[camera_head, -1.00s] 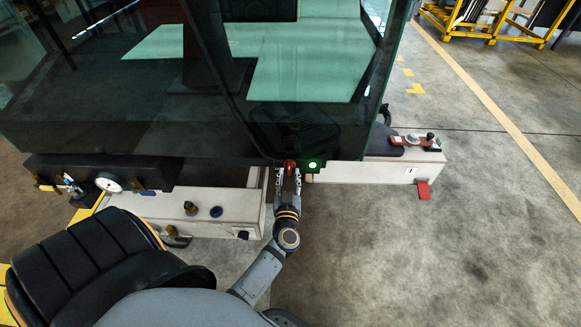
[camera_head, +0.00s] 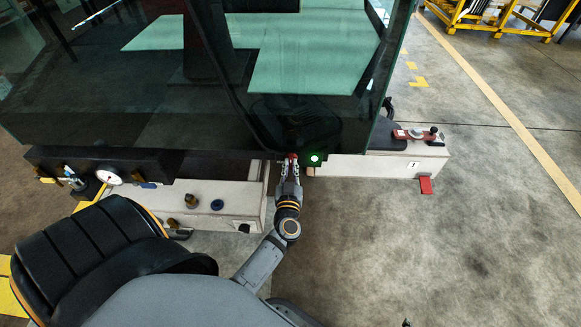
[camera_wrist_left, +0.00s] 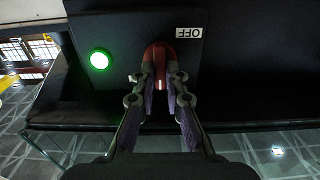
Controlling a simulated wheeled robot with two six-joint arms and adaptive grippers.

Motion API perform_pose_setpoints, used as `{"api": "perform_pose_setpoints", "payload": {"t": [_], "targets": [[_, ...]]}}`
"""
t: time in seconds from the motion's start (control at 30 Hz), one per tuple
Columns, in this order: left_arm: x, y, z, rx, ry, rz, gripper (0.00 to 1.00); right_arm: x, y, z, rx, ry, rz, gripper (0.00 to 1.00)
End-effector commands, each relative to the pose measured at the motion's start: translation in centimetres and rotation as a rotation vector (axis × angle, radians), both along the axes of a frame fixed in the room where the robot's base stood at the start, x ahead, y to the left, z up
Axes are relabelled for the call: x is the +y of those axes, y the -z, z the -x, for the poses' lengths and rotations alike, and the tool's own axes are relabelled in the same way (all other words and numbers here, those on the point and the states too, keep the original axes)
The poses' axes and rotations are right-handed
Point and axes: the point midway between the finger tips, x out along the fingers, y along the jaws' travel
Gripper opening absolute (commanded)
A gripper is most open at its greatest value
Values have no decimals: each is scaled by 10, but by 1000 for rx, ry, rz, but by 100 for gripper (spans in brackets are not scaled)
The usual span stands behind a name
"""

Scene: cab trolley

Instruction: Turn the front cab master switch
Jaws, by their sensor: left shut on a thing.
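The red master switch (camera_head: 292,158) sits at the lower front edge of the dark cab, beside a lit green lamp (camera_head: 314,159). My left gripper (camera_head: 291,168) reaches up to it, shut on the red switch. In the left wrist view the red knob (camera_wrist_left: 158,52) shows between the fingertips (camera_wrist_left: 160,82), which partly hide it. The green lamp (camera_wrist_left: 100,61) is lit to its left. A white OFF label (camera_wrist_left: 189,32), upside down in this view, is up and right of the knob. My right gripper is not in view.
The glass cab front (camera_head: 200,90) stands over the switch. A white box with a gauge (camera_head: 109,177) and knobs is at left, and a white ledge with a red device (camera_head: 418,135) at right. A black seat (camera_head: 90,245) is at lower left.

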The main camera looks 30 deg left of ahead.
Motion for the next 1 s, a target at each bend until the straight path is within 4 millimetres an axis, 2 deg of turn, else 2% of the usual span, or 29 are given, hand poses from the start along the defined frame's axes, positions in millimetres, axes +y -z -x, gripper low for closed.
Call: {"api": "perform_pose_setpoints", "payload": {"t": [0.1, 0.2, 0.47, 1.0], "targets": [[0, -1, 0, -5, 0, 9, 0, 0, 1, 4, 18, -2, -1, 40], [0, -1, 0, -16, 0, 26, 0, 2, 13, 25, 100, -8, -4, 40], [1, -3, 0, -75, -1, 123, 0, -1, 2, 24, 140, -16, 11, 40], [3, 0, 2, -339, -1, 557, 0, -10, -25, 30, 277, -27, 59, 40]]}}
